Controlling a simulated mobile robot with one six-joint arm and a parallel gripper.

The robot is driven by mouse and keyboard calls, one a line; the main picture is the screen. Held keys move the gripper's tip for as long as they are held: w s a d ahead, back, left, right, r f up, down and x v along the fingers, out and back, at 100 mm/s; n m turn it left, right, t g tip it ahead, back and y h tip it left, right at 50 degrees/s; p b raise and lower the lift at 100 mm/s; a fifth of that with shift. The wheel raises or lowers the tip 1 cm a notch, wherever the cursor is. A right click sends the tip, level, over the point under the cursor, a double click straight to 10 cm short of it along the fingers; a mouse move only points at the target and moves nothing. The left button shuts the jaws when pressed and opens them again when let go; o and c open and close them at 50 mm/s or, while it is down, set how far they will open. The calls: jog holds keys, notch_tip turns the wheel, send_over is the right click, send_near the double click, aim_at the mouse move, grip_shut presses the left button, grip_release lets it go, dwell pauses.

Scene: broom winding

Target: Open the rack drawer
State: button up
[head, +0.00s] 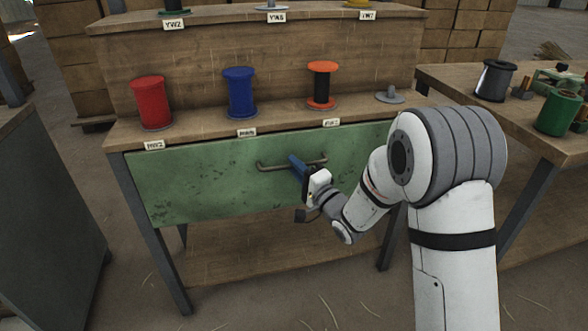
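The rack drawer (205,183) has a worn green front and sits under the lower wooden shelf of the rack. Its front looks closed, flush with the rack frame. A metal bar handle (272,167) runs across the middle of the front. My gripper (293,160) reaches in from the right, with its blue fingers at the middle of the handle. The fingers overlap the bar in this view. Whether they are open or shut around it cannot be made out, and the part of the handle behind them is hidden.
A red spool (152,103), a blue spool (240,94) and an orange-black spool (321,85) stand on the shelf above the drawer. A workbench (460,88) with more spools stands at right. A grey cabinet (45,215) stands at left. Floor is free before the rack.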

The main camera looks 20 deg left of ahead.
jog(key=shift+w+a, duration=0.2)
jog(key=shift+r, duration=0.1)
grip_shut()
